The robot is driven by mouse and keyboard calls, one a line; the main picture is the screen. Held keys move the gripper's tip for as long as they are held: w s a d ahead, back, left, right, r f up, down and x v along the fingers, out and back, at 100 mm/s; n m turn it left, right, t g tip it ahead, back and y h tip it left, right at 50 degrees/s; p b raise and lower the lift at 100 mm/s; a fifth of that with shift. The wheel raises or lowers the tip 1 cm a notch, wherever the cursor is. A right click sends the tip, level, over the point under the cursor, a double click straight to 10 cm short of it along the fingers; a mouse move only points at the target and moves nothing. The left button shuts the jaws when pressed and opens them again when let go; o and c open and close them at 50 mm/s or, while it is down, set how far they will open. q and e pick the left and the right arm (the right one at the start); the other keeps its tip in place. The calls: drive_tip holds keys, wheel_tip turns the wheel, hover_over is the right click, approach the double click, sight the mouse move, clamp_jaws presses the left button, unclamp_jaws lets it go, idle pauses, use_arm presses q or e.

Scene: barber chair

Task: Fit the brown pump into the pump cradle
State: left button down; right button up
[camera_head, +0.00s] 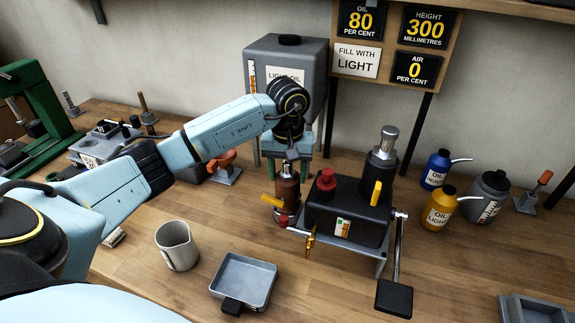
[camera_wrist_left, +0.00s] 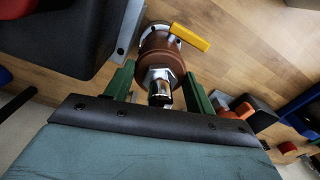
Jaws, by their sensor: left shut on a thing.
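The brown pump (camera_head: 288,188) stands about upright at the left end of a black hydraulic unit (camera_head: 345,215). It also shows in the left wrist view (camera_wrist_left: 165,52), with a silver nut and rod end towards me and a yellow lever (camera_wrist_left: 188,36) on its side. My left gripper (camera_head: 290,160) is above the pump, pointing down. Its green fingers (camera_wrist_left: 158,84) are either side of the pump's silver top, shut on it. A metal collar (camera_head: 287,214) at the pump's foot looks like the cradle. I cannot tell whether the pump is seated in it. My right gripper is out of view.
A grey tray (camera_head: 244,280) and a beige mug (camera_head: 177,245) stand in front. A grey oil tank (camera_head: 285,75) is behind. A foot pedal (camera_head: 394,298) juts forward at right. Oil bottles (camera_head: 440,205) stand further right.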

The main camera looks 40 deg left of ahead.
use_arm(q)
drive_tip(key=c, duration=0.9)
unclamp_jaws()
drive_tip(key=shift+f, duration=0.15)
drive_tip(key=shift+c, duration=0.2)
drive_tip(key=o, duration=0.4)
